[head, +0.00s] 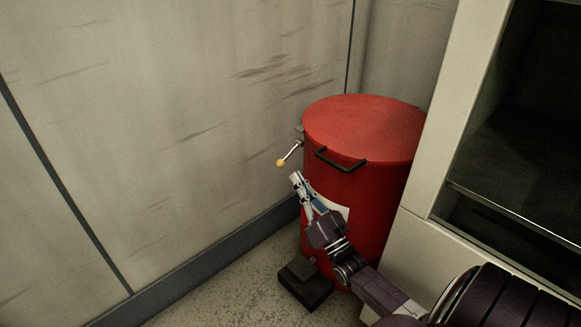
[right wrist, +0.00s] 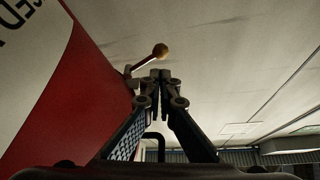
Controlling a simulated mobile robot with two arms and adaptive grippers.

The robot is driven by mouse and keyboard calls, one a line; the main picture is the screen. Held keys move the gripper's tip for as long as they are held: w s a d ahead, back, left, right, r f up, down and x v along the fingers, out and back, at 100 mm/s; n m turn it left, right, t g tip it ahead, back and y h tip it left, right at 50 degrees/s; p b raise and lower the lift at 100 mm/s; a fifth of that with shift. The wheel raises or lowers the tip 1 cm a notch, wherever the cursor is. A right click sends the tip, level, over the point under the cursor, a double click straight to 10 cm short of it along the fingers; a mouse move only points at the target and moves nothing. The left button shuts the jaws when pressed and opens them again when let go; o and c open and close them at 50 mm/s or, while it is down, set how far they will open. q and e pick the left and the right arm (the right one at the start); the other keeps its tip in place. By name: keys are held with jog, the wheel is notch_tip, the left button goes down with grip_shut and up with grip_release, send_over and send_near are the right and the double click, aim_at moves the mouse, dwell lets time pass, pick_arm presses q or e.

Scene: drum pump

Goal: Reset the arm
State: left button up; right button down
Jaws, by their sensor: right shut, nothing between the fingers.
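A red drum (head: 362,135) with a flat red lid stands in the corner in the head view. A black handle (head: 341,163) is on its front rim. A thin metal lever with a yellow ball knob (head: 281,163) sticks out from its left side. My right gripper (head: 297,178) is shut and empty, in front of the drum and a little below the knob. In the right wrist view the shut fingertips (right wrist: 160,75) appear just below the knob (right wrist: 160,51), with the red drum side (right wrist: 65,85) at left. Contact with the knob is not visible. My left gripper is not in view.
A black pedal-like block (head: 305,284) sits on the floor at the drum's foot. A pale wall (head: 170,130) stands behind and to the left. A pale cabinet with dark open shelves (head: 450,130) stands close at the right. Some floor is clear at lower left.

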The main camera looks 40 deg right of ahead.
jog(key=v, duration=0.6)
